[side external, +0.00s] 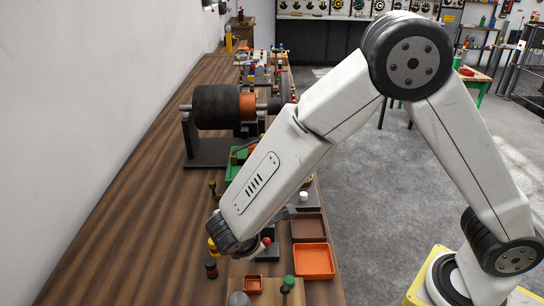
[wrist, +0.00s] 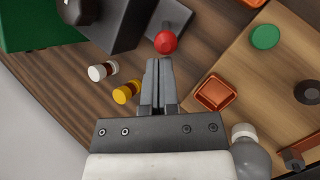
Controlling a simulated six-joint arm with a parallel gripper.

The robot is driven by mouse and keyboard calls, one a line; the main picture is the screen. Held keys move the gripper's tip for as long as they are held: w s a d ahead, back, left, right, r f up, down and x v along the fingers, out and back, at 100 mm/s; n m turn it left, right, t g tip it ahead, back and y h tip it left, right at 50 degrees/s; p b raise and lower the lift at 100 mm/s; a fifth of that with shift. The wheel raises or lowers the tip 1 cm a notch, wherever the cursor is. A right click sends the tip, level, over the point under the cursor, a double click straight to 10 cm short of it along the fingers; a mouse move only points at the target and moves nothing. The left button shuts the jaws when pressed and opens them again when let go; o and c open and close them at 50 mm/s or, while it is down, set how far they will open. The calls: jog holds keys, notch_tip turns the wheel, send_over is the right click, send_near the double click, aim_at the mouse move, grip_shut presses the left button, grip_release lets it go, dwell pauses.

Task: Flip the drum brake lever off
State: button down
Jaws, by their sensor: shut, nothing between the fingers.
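A lever with a red ball knob (wrist: 166,42) stands just ahead of my gripper's fingertips in the wrist view. The knob also shows in the side view (side external: 267,241), over a small dark base near my wrist. My gripper (wrist: 157,62) is shut and empty, with its tips just short of the knob in the picture; I cannot tell whether they touch. A black drum with an orange band (side external: 217,107) sits on a dark stand farther along the bench. The lever's lower part is hard to make out.
An orange tray (wrist: 215,93) is at right, near a grey bottle (wrist: 245,150). A wall borders the bench at left.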

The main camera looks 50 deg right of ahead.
jog(key=shift+w+d+r+g+y, duration=0.3)
jog(key=shift+g+y, duration=0.1)
jog(key=shift+y, duration=0.1)
jog(key=shift+w+d+r+g+y, duration=0.2)
jog(key=shift+w+d+g+y, duration=0.3)
jog(key=shift+g+y, duration=0.15)
jog(key=shift+w+d+r+g+y, duration=0.15)
jog(key=shift+w+d+g+y, duration=0.35)
jog(key=shift+g+y, duration=0.15)
jog(key=shift+w+d+n+g+y, duration=0.4)
jog(key=shift+w+d+g+y, duration=0.4)
jog(key=shift+g+y, duration=0.25)
jog(key=shift+w+d+f, duration=0.15)
jog(key=shift+w+d, duration=0.1)
jog(key=shift+r, duration=0.2)
jog(key=shift+r, duration=0.65)
jog(key=shift+a, duration=0.15)
